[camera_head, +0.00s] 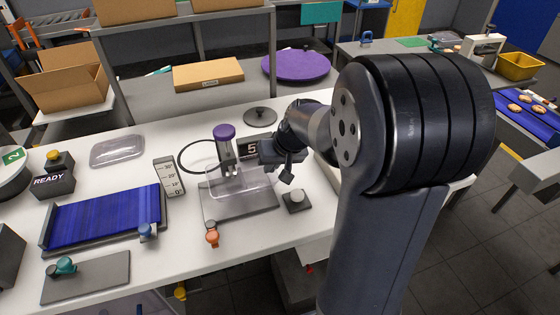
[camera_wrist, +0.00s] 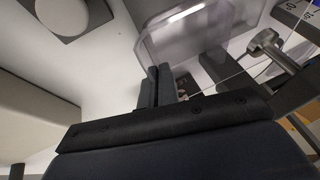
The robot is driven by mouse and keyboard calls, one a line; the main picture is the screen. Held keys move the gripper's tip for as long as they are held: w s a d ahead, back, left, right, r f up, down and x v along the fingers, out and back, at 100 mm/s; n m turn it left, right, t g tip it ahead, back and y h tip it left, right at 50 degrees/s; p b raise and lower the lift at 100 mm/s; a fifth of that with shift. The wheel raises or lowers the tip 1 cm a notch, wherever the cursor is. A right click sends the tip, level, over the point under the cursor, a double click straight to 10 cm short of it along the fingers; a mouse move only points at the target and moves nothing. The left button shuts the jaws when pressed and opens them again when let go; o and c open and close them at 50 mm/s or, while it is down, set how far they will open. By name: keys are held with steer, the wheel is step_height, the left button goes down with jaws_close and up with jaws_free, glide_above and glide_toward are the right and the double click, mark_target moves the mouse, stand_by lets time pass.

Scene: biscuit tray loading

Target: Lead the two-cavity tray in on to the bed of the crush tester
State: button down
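The clear tray (camera_head: 215,188) is over the grey bed plate (camera_head: 240,206) of the crush tester, below its purple-capped column (camera_head: 225,132). The tray also shows at the top of the wrist view (camera_wrist: 175,42). Whether it rests flat on the bed or hangs slightly above it, I cannot tell. My gripper (camera_head: 285,172) is at the tray's right side in the head view. In the wrist view my gripper's fingers (camera_wrist: 158,70) are close together at the tray's near rim and look shut on it. The cavities are hard to make out.
A grey box with a round knob (camera_head: 296,198) stands right of the bed. An orange-topped knob (camera_head: 212,237) is at its front corner. A scale plate (camera_head: 169,177) and a blue belt (camera_head: 105,215) are to the left. Another clear tray (camera_head: 118,150) lies farther back. A grey disc (camera_head: 260,117) lies behind.

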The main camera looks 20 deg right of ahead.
mark_target(262, 176)
steer(key=shift+a+p, duration=0.35)
steer(key=shift+a, duration=0.75)
steer(key=shift+a+f+b, duration=0.15)
steer(key=shift+b, duration=0.2)
steer(key=shift+f+b, duration=1.1)
steer(key=shift+f, duration=0.15)
steer(key=c, duration=2.1)
jaws_free()
steer(key=o, duration=0.5)
